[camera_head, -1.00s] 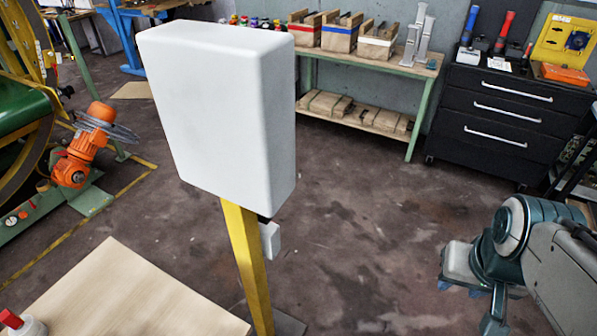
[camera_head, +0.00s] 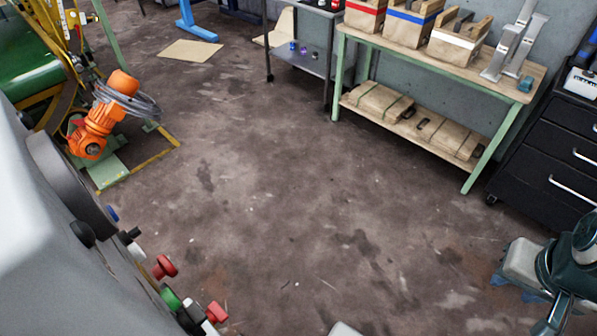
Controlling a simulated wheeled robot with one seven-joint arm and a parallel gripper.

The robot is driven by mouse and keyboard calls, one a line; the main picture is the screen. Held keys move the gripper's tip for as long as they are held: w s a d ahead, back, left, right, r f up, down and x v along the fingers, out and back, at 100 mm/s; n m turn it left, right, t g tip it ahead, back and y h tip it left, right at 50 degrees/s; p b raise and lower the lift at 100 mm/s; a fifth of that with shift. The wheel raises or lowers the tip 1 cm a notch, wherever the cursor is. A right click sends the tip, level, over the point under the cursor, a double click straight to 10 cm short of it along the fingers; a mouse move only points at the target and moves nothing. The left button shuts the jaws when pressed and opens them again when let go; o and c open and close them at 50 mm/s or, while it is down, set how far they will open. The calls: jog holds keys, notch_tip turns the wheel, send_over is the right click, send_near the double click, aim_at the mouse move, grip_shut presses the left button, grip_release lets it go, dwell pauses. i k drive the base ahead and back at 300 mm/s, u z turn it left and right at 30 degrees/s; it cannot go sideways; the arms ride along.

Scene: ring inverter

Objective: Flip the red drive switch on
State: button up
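The control box (camera_head: 35,225), pale grey, fills the left edge, seen close from the side. Knobs and buttons stick out from its front: a red one (camera_head: 164,267), a green one (camera_head: 171,299), a second red one (camera_head: 216,312), and blue, white and black ones. I cannot tell which red one is the drive switch or how it is set. Its front face is hidden by the steep angle. My gripper (camera_head: 520,290) seems to be the pale block with blue tips at the lower right, far from the knobs. Its opening cannot be made out.
A green-legged workbench (camera_head: 527,90) with wooden boxes stands at the back right, beside a black drawer cabinet (camera_head: 545,165). The dark floor (camera_head: 300,220) between is open.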

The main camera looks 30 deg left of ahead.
aim_at(215, 312)
jog(key=i, duration=0.8)
jog(key=u, duration=3.6)
jog(key=k, duration=0.5)
jog(key=z, duration=0.7)
jog(key=i, duration=0.65)
jog(key=u, duration=0.1)
